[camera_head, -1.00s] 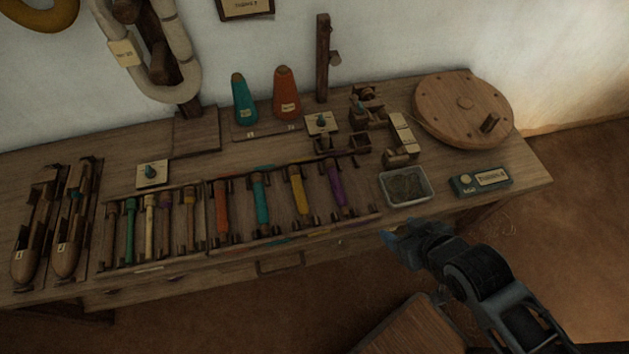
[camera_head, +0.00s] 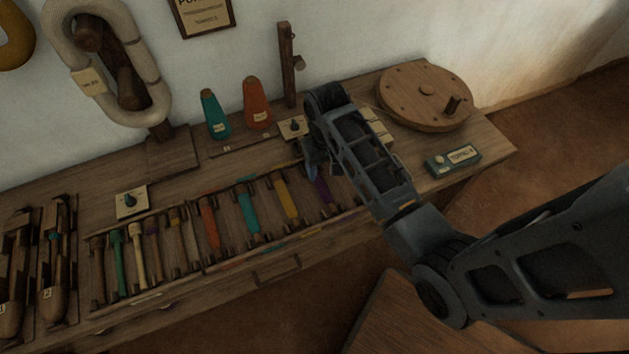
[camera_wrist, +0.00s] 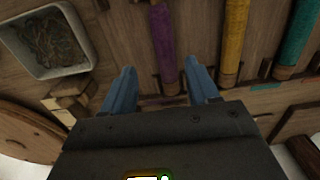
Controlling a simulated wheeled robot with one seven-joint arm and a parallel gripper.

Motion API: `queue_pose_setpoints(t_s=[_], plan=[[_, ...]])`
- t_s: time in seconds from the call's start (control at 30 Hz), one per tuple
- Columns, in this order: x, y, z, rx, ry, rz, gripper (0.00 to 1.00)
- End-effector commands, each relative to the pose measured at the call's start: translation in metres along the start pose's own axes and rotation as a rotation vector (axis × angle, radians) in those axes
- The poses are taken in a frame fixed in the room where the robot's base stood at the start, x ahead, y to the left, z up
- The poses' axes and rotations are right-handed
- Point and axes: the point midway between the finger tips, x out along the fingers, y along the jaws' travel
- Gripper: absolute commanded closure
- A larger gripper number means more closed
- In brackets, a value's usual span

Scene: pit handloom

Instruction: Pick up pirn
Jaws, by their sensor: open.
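Coloured pirns lie in a wooden rack (camera_head: 268,243) on the bench: orange (camera_head: 208,222), teal (camera_head: 249,212), yellow (camera_head: 286,199) and purple (camera_head: 322,190). Thinner green (camera_head: 118,262) and cream (camera_head: 137,255) ones lie further left. My gripper (camera_head: 311,160) is over the rack's right end, by the purple pirn. In the wrist view my open gripper (camera_wrist: 163,74) has the purple pirn (camera_wrist: 162,42) lined up between its fingers, with nothing held. I cannot tell how far above it the fingertips are. The yellow pirn (camera_wrist: 234,40) is just right of the right finger.
A metal tray of scraps (camera_wrist: 47,40) is at the wrist view's upper left. A round wooden disc (camera_head: 424,98) and a teal box (camera_head: 452,160) are on the bench's right. Two cones (camera_head: 215,115) and a wooden post (camera_head: 287,65) stand behind the rack.

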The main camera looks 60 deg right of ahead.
Motion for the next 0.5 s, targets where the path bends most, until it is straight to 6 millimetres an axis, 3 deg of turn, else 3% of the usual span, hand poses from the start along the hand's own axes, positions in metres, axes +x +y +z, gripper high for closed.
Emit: queue_pose_setpoints(t_s=[0.5], plan=[[0.061,-0.008,0.001,-0.001,0.001,0.000,0.41]])
